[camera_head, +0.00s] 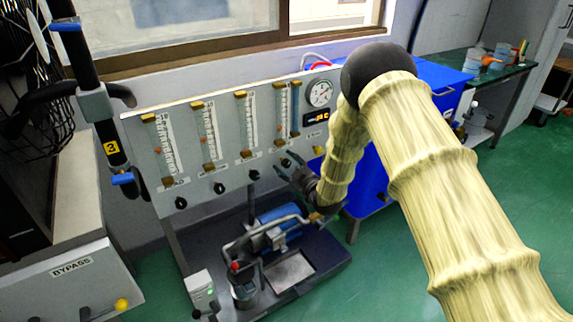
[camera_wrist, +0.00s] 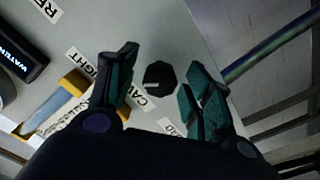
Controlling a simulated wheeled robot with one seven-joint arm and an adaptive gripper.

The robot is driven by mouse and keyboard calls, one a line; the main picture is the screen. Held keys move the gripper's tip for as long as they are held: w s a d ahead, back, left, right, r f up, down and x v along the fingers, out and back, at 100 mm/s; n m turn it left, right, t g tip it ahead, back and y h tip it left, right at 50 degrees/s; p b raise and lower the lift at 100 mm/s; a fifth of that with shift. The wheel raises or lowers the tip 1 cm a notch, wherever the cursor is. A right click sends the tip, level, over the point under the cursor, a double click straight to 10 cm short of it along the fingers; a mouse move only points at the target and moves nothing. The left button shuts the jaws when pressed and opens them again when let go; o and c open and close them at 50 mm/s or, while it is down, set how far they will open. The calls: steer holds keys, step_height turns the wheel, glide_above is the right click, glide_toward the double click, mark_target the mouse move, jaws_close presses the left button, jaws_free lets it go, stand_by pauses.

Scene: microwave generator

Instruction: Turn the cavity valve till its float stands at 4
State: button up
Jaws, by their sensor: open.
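In the wrist view a black faceted knob (camera_wrist: 159,77) with a pale mark on it sits on the grey panel, beside a label whose visible letters read "CAV". My gripper (camera_wrist: 158,82) is open, with one finger on each side of the knob and a visible gap to both. In the head view my gripper (camera_head: 290,168) is at the lower right of the flowmeter panel (camera_head: 225,95), by the rightmost knob under the tubes. The fourth flowmeter tube (camera_head: 283,115) stands above it. Its float and scale numbers are too small to read.
More black knobs (camera_head: 219,188) line the panel's lower edge to the left. A round gauge (camera_head: 319,93) and a lit display (camera_head: 317,118) are at upper right. A blue pump (camera_head: 283,222) with pipes stands below. A blue cabinet (camera_head: 370,170) is behind my arm.

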steer(key=v, duration=1.1)
steer(key=shift+s, duration=0.1)
steer(key=s+d+f+m+g+h, duration=0.2)
steer(key=s+d+f+m+h, duration=0.25)
steer(key=s+f, duration=0.55)
steer(key=s+d+f+m+g+h, duration=0.25)
steer(key=s+f, duration=0.35)
steer(key=s, duration=0.4)
steer(key=s+d+f+m+g+h, duration=0.1)
steer(key=s+d+f+m+g, duration=0.25)
steer(key=s+f, duration=0.45)
steer(key=s+d+f+m+g+h, duration=0.1)
steer(key=s+d+f+m+g, duration=0.2)
steer(key=s, duration=0.8)
steer(key=s+d+m+g, duration=0.1)
steer(key=s+d+g, duration=0.25)
steer(key=s, duration=1.05)
step_height(320, 180, up, 18)
steer(key=p, duration=1.8)
steer(key=shift+a+f+h, duration=0.15)
steer(key=shift+f+h, duration=0.1)
steer(key=shift+h, duration=0.15)
steer(key=shift+w+g, duration=0.1)
steer(key=shift+g, duration=0.15)
